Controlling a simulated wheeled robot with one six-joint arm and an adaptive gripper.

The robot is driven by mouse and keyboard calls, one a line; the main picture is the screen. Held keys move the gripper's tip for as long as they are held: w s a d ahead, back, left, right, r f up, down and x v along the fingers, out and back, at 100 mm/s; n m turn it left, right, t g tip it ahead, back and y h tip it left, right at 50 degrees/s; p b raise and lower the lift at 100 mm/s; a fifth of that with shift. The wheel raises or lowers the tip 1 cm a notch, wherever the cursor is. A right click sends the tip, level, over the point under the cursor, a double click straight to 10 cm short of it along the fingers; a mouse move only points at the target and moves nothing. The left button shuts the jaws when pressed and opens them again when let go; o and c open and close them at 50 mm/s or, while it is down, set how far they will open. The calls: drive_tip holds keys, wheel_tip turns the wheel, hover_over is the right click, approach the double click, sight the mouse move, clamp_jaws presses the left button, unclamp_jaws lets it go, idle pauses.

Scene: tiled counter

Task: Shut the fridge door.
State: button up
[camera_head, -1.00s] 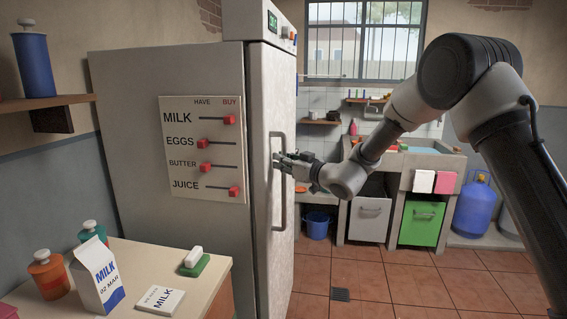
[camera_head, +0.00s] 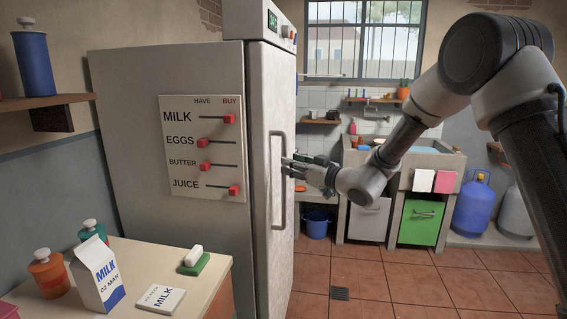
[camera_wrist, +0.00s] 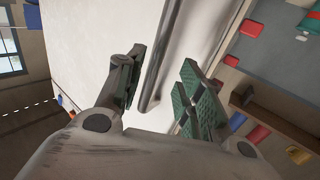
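The fridge (camera_head: 185,235) stands at the left of the head view, a tall pale cabinet. Its door (camera_head: 260,260) faces right and looks flush with the cabinet along the near edge; no gap or interior shows there. A long vertical handle (camera_head: 272,215) is on the door. My gripper (camera_head: 288,166) is just in front of the handle. In the wrist view, its fingers (camera_wrist: 160,85) are spread, with the handle bar (camera_wrist: 165,50) between them and the pale door behind. The fingers appear apart from the bar.
A small counter (camera_head: 215,278) at front left holds a milk carton (camera_head: 97,275), bottles and a sponge. A sink counter (camera_head: 420,160) stands behind, with a blue bucket (camera_head: 316,224) and a blue gas cylinder (camera_head: 472,207) by it. The tiled floor (camera_head: 400,285) right of the fridge is clear.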

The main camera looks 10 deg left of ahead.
drive_tip(key=v, duration=0.6)
drive_tip(key=shift+s, duration=0.1)
